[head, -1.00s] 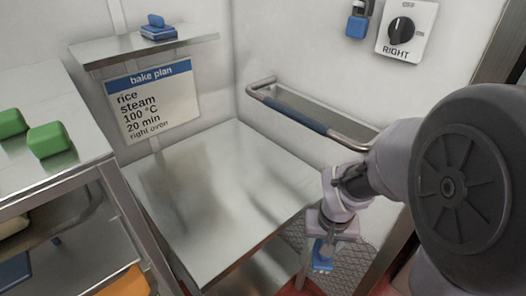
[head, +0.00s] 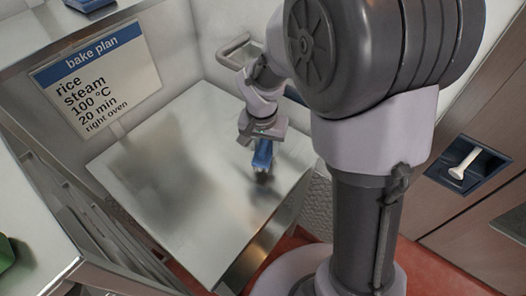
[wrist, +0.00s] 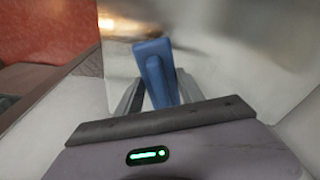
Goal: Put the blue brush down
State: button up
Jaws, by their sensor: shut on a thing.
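My gripper (head: 262,140) is shut on the blue brush (head: 262,155). The brush hangs below the jaws, over the right part of the steel table (head: 170,200). Its lower end is at or close to the table top; I cannot tell whether it touches. In the wrist view the blue brush (wrist: 157,72) stands out between the two jaws, with the shiny steel surface (wrist: 235,60) behind it.
A bake plan sign (head: 95,75) is on the wall behind the table. A counter with a green block (head: 6,253) is at the lower left. The left and middle of the steel table are bare. A blue recessed panel with a white handle (head: 465,165) is at the right.

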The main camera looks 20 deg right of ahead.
aim_at(262, 147)
jog(key=shift+w+a+f+b, duration=0.1)
jog(key=shift+f+b, duration=0.45)
jog(key=shift+f, duration=0.45)
jog(key=shift+w+a+f+b, duration=0.1)
jog(key=shift+f+b, duration=0.4)
jog(key=shift+f, duration=0.45)
jog(key=o, duration=1.3)
jog(key=shift+d, duration=0.1)
jog(key=r+p, duration=0.1)
jog(key=r, duration=0.3)
jog(key=s+r+p, duration=0.1)
jog(key=r+p, duration=0.1)
jog(key=r, duration=0.2)
jog(key=a+r+p, duration=0.1)
jog(key=r+p, duration=0.1)
jog(key=r, duration=0.2)
jog(key=shift+s, duration=0.25)
jog(key=s+a+r+t+y, duration=0.1)
jog(key=s+r, duration=0.3)
jog(key=s, duration=0.1)
jog(key=s+a+r+n+t+y, duration=0.1)
jog(key=s+r, duration=0.3)
jog(key=s, duration=0.2)
jog(key=s+a+r+n+t+y, duration=0.1)
jog(key=s+r+t, duration=0.1)
jog(key=s+r, duration=0.2)
jog(key=shift+s, duration=1.2)
